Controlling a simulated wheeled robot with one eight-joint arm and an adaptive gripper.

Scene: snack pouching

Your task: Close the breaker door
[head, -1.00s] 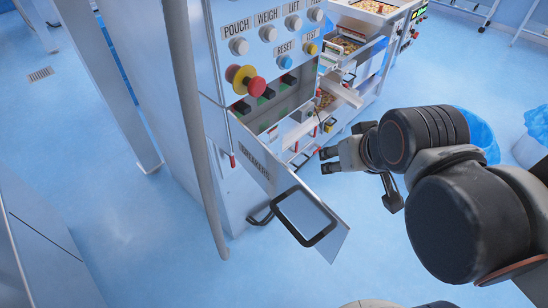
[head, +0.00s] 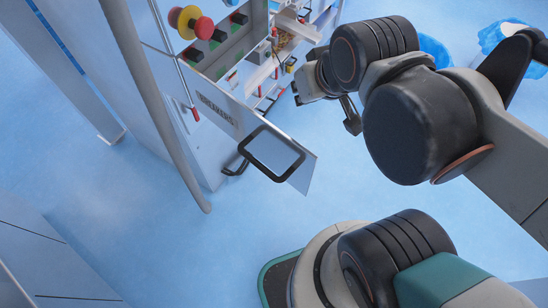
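The breaker door (head: 218,112) is a pale metal panel lettered BREAKERS on the cabinet front. It stands open, swung out toward the lower right. A black square frame (head: 270,152) sits near its outer end. The breaker compartment (head: 208,62) is exposed, with several dark breakers and red and green parts. My gripper (head: 297,93) is up and to the right of the door's outer end, apart from it in the picture. It seems to hold nothing. Its fingers are small and partly hidden by the wrist, so their opening is unclear.
A red and yellow emergency button (head: 191,22) sits above the compartment. A grey vertical pole (head: 150,100) stands in front of the cabinet at left. A black handle (head: 235,168) shows low behind the door. Open blue floor (head: 230,235) lies below the door.

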